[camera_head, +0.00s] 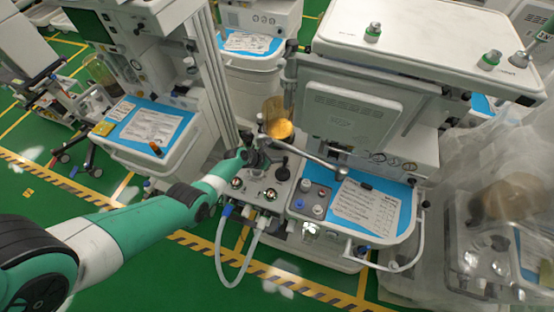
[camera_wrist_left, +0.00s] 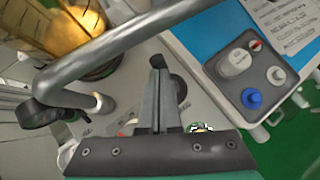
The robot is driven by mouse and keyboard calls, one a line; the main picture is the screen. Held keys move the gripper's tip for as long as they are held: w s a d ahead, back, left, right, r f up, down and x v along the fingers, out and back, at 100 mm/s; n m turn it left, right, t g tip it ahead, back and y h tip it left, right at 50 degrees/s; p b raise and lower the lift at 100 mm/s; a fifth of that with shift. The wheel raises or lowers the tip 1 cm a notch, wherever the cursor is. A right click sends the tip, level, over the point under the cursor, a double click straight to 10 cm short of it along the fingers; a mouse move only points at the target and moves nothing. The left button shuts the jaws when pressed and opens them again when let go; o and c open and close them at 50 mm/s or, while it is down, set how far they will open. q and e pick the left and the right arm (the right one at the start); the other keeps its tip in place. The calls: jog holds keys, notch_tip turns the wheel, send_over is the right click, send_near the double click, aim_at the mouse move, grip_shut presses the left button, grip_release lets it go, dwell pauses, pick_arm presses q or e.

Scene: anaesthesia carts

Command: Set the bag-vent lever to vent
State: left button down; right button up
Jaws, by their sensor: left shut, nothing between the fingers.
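My left gripper (camera_head: 258,158) is over the grey absorber block (camera_head: 252,188) on the front of the middle anaesthesia cart. In the left wrist view my left gripper (camera_wrist_left: 159,65) has its fingers together, with nothing between them. A dark rounded knob (camera_wrist_left: 180,88), likely the bag-vent lever, shows just right of the fingers and partly behind them. I cannot tell whether they touch, nor its setting. In the head view a dark knob (camera_head: 283,173) stands right of the gripper. My right gripper is not in view.
A metal tube (camera_head: 310,155) crosses above the block, near an amber canister (camera_head: 276,125). A small control panel (camera_head: 312,198) and a blue tray mat (camera_head: 402,212) lie to the right. Pale hoses (camera_head: 230,275) hang in front. Another cart (camera_head: 150,130) stands left.

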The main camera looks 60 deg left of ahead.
pick_arm(q)
jog(key=s+a+r+p, duration=0.2)
jog(key=s+r+p, duration=0.5)
jog(key=r+p, duration=0.2)
jog(key=shift+s+r+p, duration=0.2)
jog(key=shift+r+p, duration=0.15)
jog(key=shift+r, duration=0.55)
